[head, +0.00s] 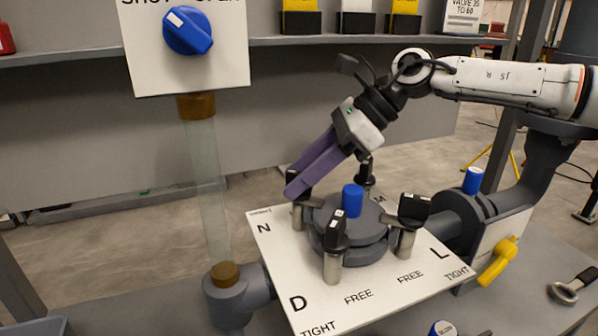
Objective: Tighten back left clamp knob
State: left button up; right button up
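The filter press is a grey round body (347,218) with a blue cap (352,201), on a white plate (276,238). Clamps with black knobs stand around it. The back left clamp (299,215), near the letter N, has a silver post; its knob is partly hidden behind my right gripper's purple fingers. My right gripper (294,181) comes in from the upper right, its fingertips pointing down-left at that knob. The fingers lie close together; whether they touch or grip the knob cannot be told. My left gripper is not in view.
The front left knob (337,229), front right knob (413,207) and back right knob (365,172) stand close by. A clear vertical tube (208,185) rises left of the plate. A yellow valve handle (498,262) is at right.

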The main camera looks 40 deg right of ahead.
jog(key=shift+a+r, duration=0.1)
jog(key=shift+r, duration=0.15)
jog(key=shift+s+d+r, duration=0.1)
jog(key=shift+d+r, duration=0.1)
jog(key=v, duration=0.9)
jog(key=shift+s+d, duration=0.15)
jog(key=shift+d, duration=0.05)
jog(key=shift+r, duration=0.15)
